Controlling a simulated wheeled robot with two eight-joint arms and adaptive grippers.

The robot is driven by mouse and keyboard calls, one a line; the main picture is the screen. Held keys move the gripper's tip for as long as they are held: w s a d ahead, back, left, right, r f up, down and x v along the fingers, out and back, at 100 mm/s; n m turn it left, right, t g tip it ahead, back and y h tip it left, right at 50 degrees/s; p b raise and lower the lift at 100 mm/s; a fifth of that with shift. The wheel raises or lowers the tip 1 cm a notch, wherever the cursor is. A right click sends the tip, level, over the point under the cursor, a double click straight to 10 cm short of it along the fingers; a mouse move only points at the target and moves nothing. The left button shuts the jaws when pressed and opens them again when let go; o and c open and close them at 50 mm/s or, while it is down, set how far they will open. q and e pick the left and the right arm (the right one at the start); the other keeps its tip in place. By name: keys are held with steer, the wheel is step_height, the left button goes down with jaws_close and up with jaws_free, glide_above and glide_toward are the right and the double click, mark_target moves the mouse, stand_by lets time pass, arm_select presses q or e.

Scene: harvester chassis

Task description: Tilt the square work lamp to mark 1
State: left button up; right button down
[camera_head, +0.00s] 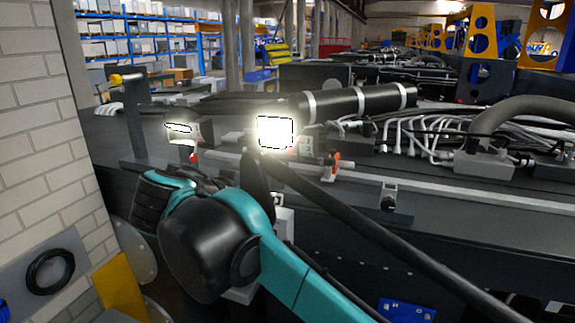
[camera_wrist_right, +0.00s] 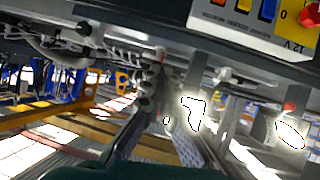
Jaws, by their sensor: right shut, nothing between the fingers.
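The square work lamp (camera_head: 275,132) is lit and glares white at mid-picture in the head view, on the chassis. A small pale label (camera_head: 307,147) stands just to its right; its marks are too small to read. My right gripper (camera_head: 257,156) is shut and empty, its dark fingers pointing up just below the lamp. Whether they touch it I cannot tell. In the right wrist view two bright glares show; I cannot tell which is the square lamp. My left gripper is not in view.
A second lit lamp (camera_head: 180,127) stands to the left, with a red knob (camera_head: 193,158) below it. An orange clip (camera_head: 333,161) and cables (camera_head: 435,135) lie to the right. A long dark bar (camera_head: 375,235) slopes to the lower right. A switch panel (camera_wrist_right: 245,22) shows in the wrist view.

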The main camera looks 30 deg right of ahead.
step_height(320, 180, down, 14)
steer(key=s+d+f+m+g+y+b, duration=0.1)
steer(key=m+g+y, duration=0.2)
steer(key=g+y, duration=0.1)
steer(key=w+a+f+m+y+b, duration=0.1)
steer(key=a+f+m+y+b, duration=0.1)
steer(key=a+f+m+y, duration=0.35)
steer(key=w+a+f+m+y+b, duration=0.1)
steer(key=a+f+m+y+b, duration=0.1)
steer(key=f+y, duration=0.5)
steer(key=w+d+r+m+t+y+b, duration=0.2)
steer(key=w+d+r+m+t+y, duration=0.35)
steer(key=d+r+t+y, duration=0.35)
steer(key=s+d+r+m+t+b, duration=0.1)
steer(key=s+d+r+m+t, duration=0.1)
steer(key=s+d+r+t, duration=0.3)
steer(key=s+d+r+m+t+b, duration=0.1)
steer(key=s+d+r+m+t, duration=0.15)
steer(key=d+r+t, duration=0.4)
steer(key=w+a+r+g+p, duration=0.3)
steer(key=w+a+r+p, duration=0.1)
steer(key=w+r, duration=0.3)
steer(key=shift+w+r, duration=0.15)
steer(key=shift+r, duration=0.6)
